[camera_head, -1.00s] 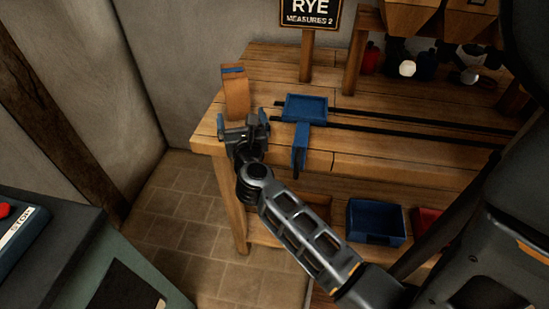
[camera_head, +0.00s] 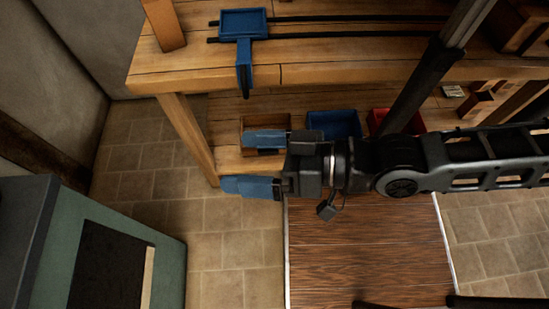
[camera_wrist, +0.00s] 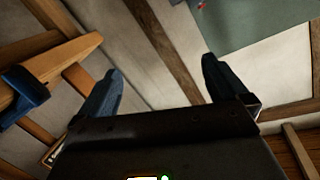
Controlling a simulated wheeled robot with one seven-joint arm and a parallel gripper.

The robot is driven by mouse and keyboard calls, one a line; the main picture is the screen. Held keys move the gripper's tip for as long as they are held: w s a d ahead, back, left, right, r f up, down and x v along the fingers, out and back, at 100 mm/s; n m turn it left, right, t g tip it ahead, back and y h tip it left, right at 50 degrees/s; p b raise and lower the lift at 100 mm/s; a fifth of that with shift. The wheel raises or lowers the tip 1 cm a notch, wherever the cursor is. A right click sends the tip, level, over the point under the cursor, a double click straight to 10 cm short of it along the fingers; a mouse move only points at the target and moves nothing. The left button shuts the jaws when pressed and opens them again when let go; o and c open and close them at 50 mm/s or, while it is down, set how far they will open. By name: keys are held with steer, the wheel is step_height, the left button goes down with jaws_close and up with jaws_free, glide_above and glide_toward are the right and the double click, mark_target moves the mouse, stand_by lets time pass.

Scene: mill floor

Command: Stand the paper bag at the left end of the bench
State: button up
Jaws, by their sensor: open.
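A blue tray-topped slide (camera_head: 242,22) stands right of the bag by dark rails. On the lower shelf are a wooden bin, a blue bin (camera_head: 348,124) and a red bin (camera_head: 381,114). A green machine (camera_head: 165,262) stands at lower left. Tiled floor between is clear.

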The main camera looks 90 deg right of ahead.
steer(key=s+n, duration=0.1)
steer(key=n, duration=0.1)
steer(key=s+a+n+y, duration=0.1)
steer(key=n, duration=0.1)
steer(key=s+r+n+g+y, duration=0.1)
steer(key=n, duration=0.1)
steer(key=shift+s+a, duration=0.2)
steer(key=shift+a, duration=0.05)
stand_by(0.7)
